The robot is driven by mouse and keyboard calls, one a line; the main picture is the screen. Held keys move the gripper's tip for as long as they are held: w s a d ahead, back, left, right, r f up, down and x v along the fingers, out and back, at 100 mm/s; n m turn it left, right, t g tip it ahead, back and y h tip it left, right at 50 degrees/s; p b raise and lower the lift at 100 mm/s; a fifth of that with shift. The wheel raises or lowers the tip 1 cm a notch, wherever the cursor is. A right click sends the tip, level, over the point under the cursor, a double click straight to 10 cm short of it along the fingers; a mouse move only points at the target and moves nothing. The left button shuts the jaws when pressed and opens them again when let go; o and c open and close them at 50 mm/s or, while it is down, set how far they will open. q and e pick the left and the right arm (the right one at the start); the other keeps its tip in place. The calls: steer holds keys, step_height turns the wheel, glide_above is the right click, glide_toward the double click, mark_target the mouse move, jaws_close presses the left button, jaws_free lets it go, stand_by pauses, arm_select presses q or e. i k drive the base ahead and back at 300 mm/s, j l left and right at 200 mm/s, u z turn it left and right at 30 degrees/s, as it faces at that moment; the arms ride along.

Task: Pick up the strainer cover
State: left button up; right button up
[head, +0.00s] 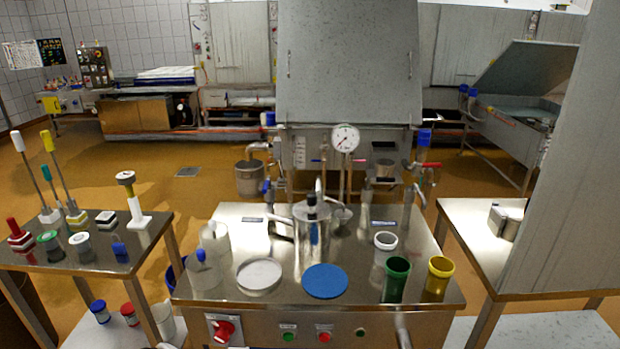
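No label marks a strainer cover. Two flat round pieces lie near the front of the central steel table (345,298): a blue disc (325,281) and a white, rimmed disc (259,276) to its left. Either could be the cover; I cannot tell which. Both lie flat and apart from each other, with nothing on top of them. Neither of my grippers is in view.
Behind the discs stands a steel vessel (312,232) with a black top. White cups (205,270) stand left; green (396,279) and yellow (438,278) cups stand right. A left side table (95,262) holds stamps and brushes. A grey panel (560,190) blocks the right.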

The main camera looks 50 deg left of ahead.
mark_target(311, 211)
steer(key=u, duration=1.85)
